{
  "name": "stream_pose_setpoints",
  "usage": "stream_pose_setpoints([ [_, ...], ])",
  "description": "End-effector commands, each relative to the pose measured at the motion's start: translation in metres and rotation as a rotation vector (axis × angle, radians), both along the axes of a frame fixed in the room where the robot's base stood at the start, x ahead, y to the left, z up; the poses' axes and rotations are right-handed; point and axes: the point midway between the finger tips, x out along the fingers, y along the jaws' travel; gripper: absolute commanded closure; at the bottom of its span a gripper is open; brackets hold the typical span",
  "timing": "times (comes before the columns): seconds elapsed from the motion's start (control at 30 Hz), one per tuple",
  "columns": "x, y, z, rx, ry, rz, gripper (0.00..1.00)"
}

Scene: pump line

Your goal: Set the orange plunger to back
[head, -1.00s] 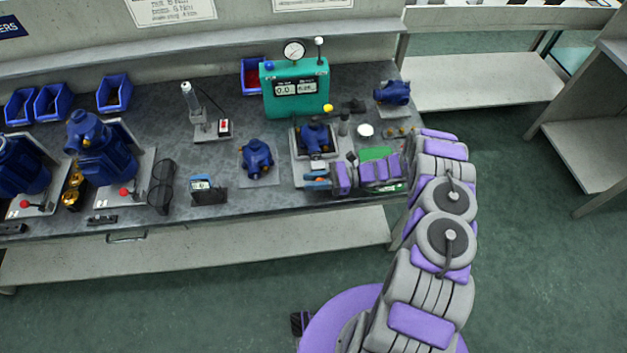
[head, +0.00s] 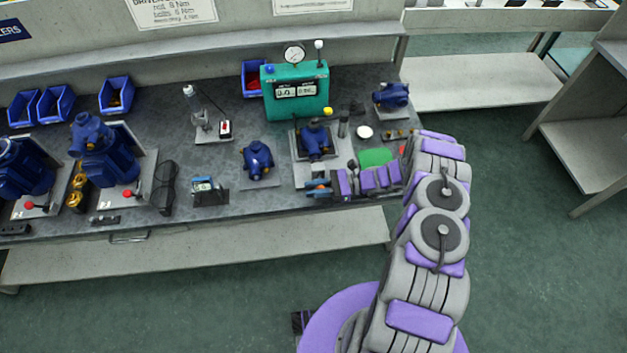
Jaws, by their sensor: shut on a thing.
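My gripper (head: 319,188) reaches in from the right, low over the bench near its front edge. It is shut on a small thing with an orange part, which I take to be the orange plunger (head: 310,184). The fingers hide most of it, and its exact position along its travel is too small to tell.
A teal gauge box (head: 296,95) stands behind the pump. Another blue pump (head: 257,158) stands to the left and one (head: 391,95) at the back right. A small display device (head: 204,190) is near the front edge. A green pad (head: 376,157) lies behind my arm.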

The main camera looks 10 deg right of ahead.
Motion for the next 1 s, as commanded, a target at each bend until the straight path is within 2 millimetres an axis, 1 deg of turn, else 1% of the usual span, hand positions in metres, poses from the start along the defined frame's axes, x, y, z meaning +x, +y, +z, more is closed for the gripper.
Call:
stream_pose_setpoints([
  [0.1,-0.006,0.000,0.000,-0.003,0.001,0.000,1.00],
  [0.33,-0.008,0.000,-0.001,-0.003,0.001,0.004,1.00],
  [0.37,-0.008,0.000,-0.001,-0.003,0.002,0.005,0.73],
  [0.4,-0.008,0.000,-0.001,-0.003,0.002,0.005,0.70],
  [0.83,-0.007,-0.001,0.000,-0.001,0.000,0.002,0.70],
  [0.93,-0.006,-0.008,0.001,0.001,-0.001,0.000,0.70],
  [1.0,-0.006,-0.018,0.001,0.001,-0.001,0.000,0.70],
])
